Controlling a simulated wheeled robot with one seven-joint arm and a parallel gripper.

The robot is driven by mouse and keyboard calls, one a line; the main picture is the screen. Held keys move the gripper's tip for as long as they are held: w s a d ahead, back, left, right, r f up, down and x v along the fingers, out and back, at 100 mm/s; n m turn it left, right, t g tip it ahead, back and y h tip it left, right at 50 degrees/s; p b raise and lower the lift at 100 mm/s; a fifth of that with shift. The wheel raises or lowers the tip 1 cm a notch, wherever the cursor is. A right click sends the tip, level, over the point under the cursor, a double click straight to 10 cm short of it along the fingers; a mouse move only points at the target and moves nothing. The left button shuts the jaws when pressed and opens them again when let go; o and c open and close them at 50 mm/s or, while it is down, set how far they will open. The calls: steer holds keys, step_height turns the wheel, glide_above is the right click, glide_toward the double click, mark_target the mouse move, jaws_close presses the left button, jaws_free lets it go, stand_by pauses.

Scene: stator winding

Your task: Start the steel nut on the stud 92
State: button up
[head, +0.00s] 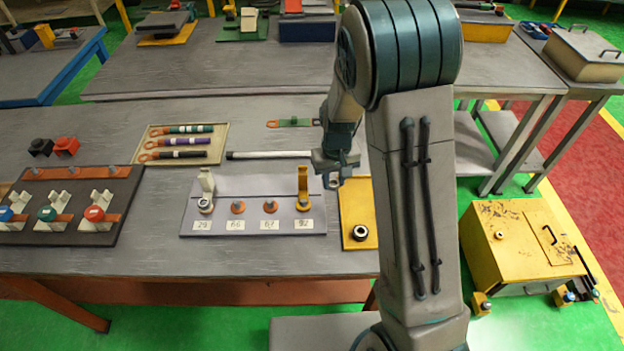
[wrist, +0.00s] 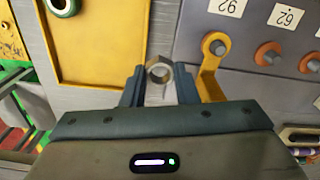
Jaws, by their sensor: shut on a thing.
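A yellow tray (head: 349,242) holding another nut or ring (head: 360,232) lies right of the board. Behind are a grey rod (head: 270,155) and a tray of cables (head: 220,152). A cream lug (head: 207,184) stands upright on the board's left stud. The front table edge is clear.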

mark_target(303, 201)
steer(key=a+r+n+b, duration=0.1)
steer(key=a, duration=0.1)
steer(key=s+a+r+n+b, duration=0.1)
steer(key=a, duration=0.2)
steer(key=a+r+n+b, duration=0.1)
steer(key=a+b, duration=0.1)
steer(key=a, duration=0.1)
steer(key=shift+s+n, duration=0.3)
steer(key=shift+f+b, duration=2.25)
steer(key=shift+f, duration=0.9)
steer(key=shift+s+f+b, duration=0.1)
steer(key=shift+f+b, duration=0.6)
steer(key=shift+f, duration=0.1)
steer(key=shift+f+m, duration=0.1)
steer(key=shift+m, duration=0.9)
steer(key=m, duration=0.4)
steer(key=shift+b, duration=0.35)
steer(key=o, duration=0.9)
steer(key=shift+o, duration=0.2)
